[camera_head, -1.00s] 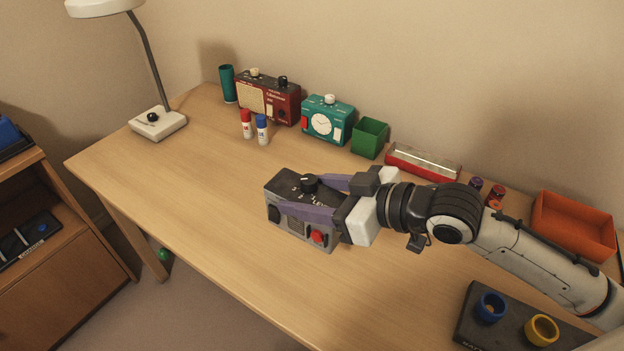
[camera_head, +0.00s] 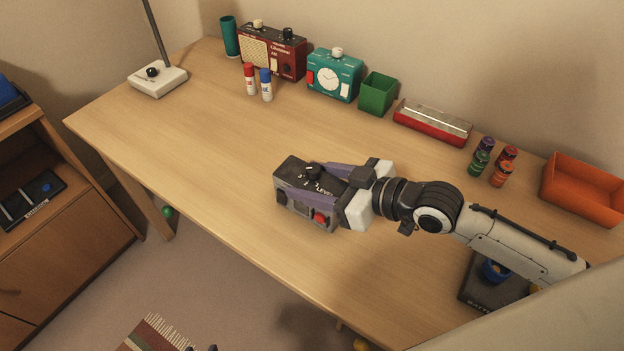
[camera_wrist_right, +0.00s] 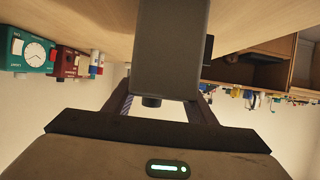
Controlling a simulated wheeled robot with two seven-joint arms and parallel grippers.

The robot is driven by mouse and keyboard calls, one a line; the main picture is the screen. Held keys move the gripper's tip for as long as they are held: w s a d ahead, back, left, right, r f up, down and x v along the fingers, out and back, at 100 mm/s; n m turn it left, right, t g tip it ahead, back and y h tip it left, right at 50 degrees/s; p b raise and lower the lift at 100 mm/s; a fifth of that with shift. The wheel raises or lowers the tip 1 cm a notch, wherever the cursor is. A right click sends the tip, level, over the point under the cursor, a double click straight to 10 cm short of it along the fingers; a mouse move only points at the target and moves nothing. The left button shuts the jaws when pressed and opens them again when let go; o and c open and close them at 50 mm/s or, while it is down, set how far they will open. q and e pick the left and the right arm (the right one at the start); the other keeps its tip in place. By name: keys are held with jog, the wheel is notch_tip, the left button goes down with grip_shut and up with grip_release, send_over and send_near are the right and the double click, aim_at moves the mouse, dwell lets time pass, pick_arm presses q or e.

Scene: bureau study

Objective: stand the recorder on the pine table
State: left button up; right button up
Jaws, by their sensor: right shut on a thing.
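The recorder (camera_head: 293,176) is a dark grey box with a black knob on its top face and a red button on its front. My right gripper (camera_head: 322,188) is shut on it, with purple fingers along its sides. In the right wrist view the recorder (camera_wrist_right: 172,48) shows as a dark block between the fingers. The pine table (camera_head: 190,150) lies below it, and the recorder is over its middle front part. I cannot tell whether its underside touches the tabletop. My left gripper is not in view.
A red radio (camera_head: 272,52), teal clock (camera_head: 334,76), green box (camera_head: 378,94), red-and-silver case (camera_head: 432,122) and orange tray (camera_head: 583,190) line the back. Glue sticks (camera_head: 258,82) stand before the radio. A dark battery tray (camera_head: 480,290) lies right, partly behind my arm. The table's left half is largely clear.

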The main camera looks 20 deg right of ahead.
jog(key=o, duration=1.3)
jog(key=shift+f, duration=0.1)
jog(key=shift+r, duration=0.2)
jog(key=shift+p+v, duration=0.75)
jog(key=shift+v, duration=5.2)
